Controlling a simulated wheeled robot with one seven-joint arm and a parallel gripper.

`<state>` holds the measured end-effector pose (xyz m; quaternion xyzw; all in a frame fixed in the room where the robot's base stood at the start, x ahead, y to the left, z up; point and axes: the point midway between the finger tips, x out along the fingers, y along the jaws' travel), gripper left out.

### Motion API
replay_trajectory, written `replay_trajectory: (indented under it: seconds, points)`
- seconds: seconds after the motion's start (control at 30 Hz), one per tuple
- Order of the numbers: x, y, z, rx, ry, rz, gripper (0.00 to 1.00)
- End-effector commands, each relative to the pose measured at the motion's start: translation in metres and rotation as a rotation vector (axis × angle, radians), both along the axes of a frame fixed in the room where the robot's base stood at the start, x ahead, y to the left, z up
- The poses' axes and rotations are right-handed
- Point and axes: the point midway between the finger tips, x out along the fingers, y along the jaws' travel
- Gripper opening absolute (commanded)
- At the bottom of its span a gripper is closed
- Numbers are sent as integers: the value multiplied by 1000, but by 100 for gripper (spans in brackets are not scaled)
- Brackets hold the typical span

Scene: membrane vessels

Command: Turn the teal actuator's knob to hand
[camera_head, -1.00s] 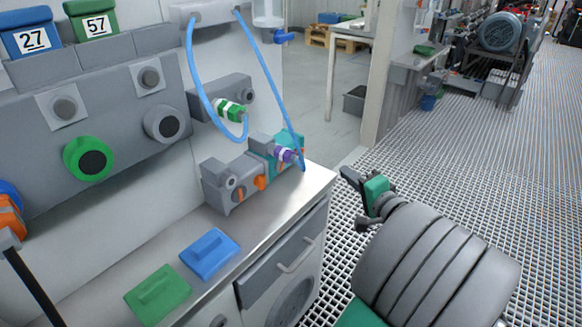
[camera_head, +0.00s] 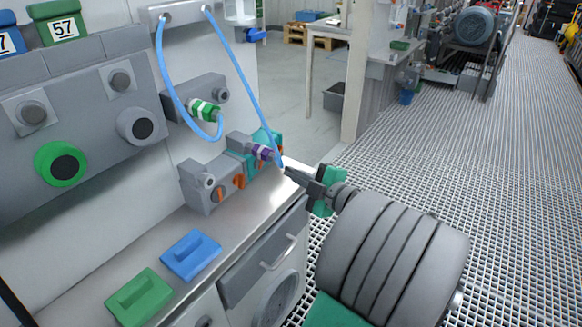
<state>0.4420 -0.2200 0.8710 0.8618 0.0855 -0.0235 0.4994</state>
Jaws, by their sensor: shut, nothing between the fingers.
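The teal actuator (camera_head: 262,137) sits at the back right end of the metal bench, beside a grey actuator block (camera_head: 205,187). A purple-and-white banded connector (camera_head: 262,153) with a blue hose is on its front and hides part of it. Orange knobs show low on the blocks, one on the grey block (camera_head: 239,181); the teal actuator's own knob (camera_head: 252,171) is small and hard to make out. My gripper (camera_head: 287,171) is shut and empty. Its tip shows at the bench's right end, just right of the teal actuator in the picture. I cannot tell whether it touches anything.
Blue hoses (camera_head: 246,79) hang from the wall block down to the connectors. A blue plate (camera_head: 190,254) and a green plate (camera_head: 139,297) with handles lie on the bench front. A grey panel with a green-ringed knob (camera_head: 61,163) is at left. Grated floor at right is clear.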

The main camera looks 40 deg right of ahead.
Motion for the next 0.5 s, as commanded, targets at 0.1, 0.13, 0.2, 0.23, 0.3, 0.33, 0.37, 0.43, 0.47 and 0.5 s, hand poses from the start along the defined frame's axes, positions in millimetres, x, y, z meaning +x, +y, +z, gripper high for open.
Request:
replay_trajectory:
  seconds: [0.1, 0.13, 0.2, 0.23, 0.3, 0.33, 0.37, 0.43, 0.47, 0.5]
  points:
    - [24, 6, -2, 2, 0, 8, 0]
    - [30, 6, -3, 2, 0, 8, 0]
    - [46, 8, -5, 1, 0, 8, 0]
    - [52, 9, -6, 2, 1, 7, 0]
    - [67, 11, -8, 3, 0, 6, 0]
    - [74, 12, -9, 3, 1, 7, 0]
    - [80, 12, -10, 3, 0, 6, 0]
    - [89, 5, -17, 6, 2, 0, 0]
    - [90, -1, -20, 5, 2, -1, 0]
    - [91, -6, -23, 6, 1, -2, 0]
